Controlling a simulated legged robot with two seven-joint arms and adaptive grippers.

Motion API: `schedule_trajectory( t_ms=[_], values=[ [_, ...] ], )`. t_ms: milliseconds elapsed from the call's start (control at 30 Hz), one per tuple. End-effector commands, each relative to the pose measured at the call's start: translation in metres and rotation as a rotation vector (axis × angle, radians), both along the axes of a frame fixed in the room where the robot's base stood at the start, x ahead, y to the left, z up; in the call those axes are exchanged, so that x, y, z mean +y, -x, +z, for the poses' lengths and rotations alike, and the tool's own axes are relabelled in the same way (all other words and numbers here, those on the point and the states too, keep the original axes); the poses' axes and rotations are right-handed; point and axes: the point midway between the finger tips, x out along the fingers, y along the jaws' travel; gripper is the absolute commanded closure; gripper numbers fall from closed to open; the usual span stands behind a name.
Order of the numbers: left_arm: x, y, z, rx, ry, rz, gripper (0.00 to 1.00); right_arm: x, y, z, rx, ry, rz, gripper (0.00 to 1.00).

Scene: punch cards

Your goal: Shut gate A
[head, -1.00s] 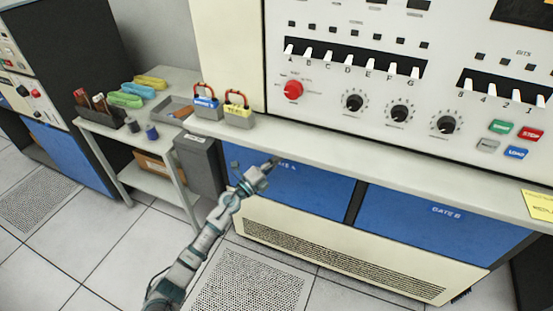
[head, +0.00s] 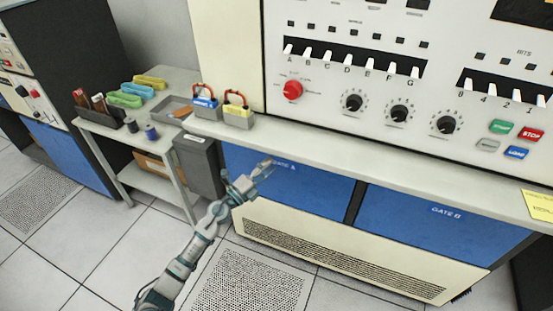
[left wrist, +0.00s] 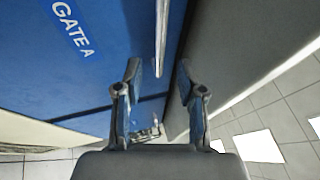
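Gate A is the blue panel (head: 315,190) under the console's ledge, left of gate B (head: 445,225). Its label also shows on the blue face in the left wrist view (left wrist: 50,75). In the head view I cannot tell whether it is fully flush. My left gripper (head: 266,168) is in front of gate A's upper left part, beside the label. In the left wrist view my left gripper (left wrist: 158,80) has its fingers apart with nothing held between them. A thin pale bar or edge (left wrist: 161,40) lies ahead, between the fingertip lines. My right gripper is not in view.
The grey ledge (head: 330,147) overhangs the gates closely above my gripper. A dark grey bin (head: 198,165) and a small table (head: 165,182) stand at left. Two padlock-like items (head: 238,112) sit on the ledge. The tiled floor (head: 90,245) in front is clear.

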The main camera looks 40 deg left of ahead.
Motion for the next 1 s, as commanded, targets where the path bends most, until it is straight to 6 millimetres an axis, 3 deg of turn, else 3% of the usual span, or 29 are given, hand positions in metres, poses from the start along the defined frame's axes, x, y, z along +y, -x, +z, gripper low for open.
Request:
schedule_trajectory(
  t_ms=[200, 400, 1000],
  values=[
    [0.008, 0.046, -0.015, 0.002, 0.002, 0.001, 0.61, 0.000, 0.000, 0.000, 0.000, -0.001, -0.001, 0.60],
    [0.012, 0.068, -0.021, 0.001, 0.002, 0.001, 0.61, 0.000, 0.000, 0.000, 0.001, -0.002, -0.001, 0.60],
    [0.013, 0.072, -0.021, 0.000, 0.003, -0.001, 0.61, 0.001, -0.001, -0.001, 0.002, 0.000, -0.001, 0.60]
  ],
)
